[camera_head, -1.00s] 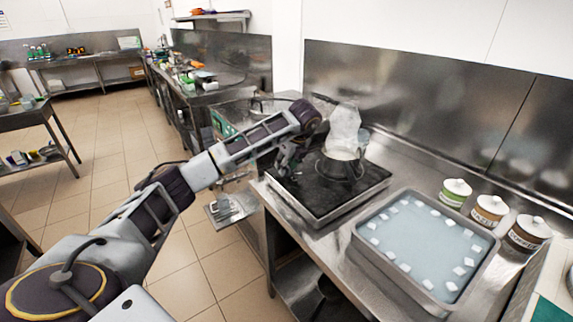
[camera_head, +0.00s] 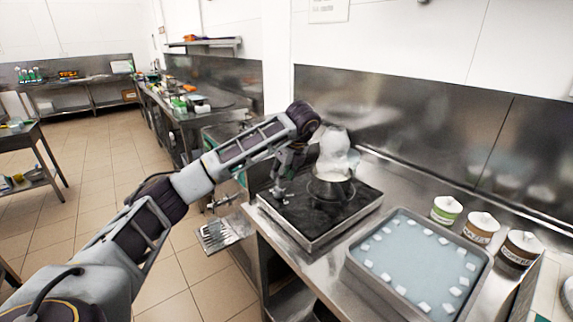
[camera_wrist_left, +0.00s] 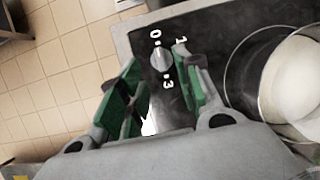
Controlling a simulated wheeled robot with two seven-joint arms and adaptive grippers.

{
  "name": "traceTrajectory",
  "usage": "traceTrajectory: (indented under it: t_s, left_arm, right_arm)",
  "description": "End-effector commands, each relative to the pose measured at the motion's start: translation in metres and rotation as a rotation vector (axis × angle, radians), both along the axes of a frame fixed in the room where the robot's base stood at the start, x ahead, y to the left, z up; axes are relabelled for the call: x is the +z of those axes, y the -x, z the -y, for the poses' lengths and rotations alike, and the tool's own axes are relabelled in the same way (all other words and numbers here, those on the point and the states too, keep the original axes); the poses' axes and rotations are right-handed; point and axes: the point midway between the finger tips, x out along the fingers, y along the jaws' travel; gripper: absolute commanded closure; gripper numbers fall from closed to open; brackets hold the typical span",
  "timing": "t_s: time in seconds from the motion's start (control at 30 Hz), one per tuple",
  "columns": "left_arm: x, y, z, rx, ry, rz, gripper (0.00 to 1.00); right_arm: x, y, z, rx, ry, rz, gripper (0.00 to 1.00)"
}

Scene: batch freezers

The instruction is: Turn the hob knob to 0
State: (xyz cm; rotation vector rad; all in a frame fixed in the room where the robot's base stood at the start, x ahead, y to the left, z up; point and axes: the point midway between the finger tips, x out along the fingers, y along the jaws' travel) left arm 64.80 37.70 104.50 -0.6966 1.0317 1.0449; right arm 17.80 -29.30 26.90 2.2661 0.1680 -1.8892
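The black hob (camera_head: 287,216) stands on the steel counter, with a pot (camera_head: 331,190) on it. My left gripper (camera_head: 279,191) points down over the hob's left corner, beside the pot. In the left wrist view the hob knob (camera_wrist_left: 161,60) is a small grey knob on the black hob surface (camera_wrist_left: 208,38), with white marks 0, 1 and 3 around it. The left gripper's green-padded fingers (camera_wrist_left: 157,68) are apart, one on each side of the knob in the picture. I cannot tell whether they touch it or which mark it points to. My right gripper is not in view.
The pot (camera_wrist_left: 262,75) is close to the right of the fingers in the wrist view. A steel tray (camera_head: 353,268) of blue liquid with white cubes lies right of the hob. Lidded tubs (camera_head: 446,211) stand behind the tray. The tiled floor lies left of the counter.

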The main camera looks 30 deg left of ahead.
Motion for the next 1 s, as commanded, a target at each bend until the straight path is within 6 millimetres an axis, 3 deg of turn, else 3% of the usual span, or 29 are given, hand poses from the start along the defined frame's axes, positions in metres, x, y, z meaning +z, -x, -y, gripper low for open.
traceTrajectory:
  t_s: [1.0]
  left_arm:
    - [0.045,0.007,0.017,0.002,-0.001,-0.001,0.66]
  right_arm:
    - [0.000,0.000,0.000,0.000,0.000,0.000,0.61]
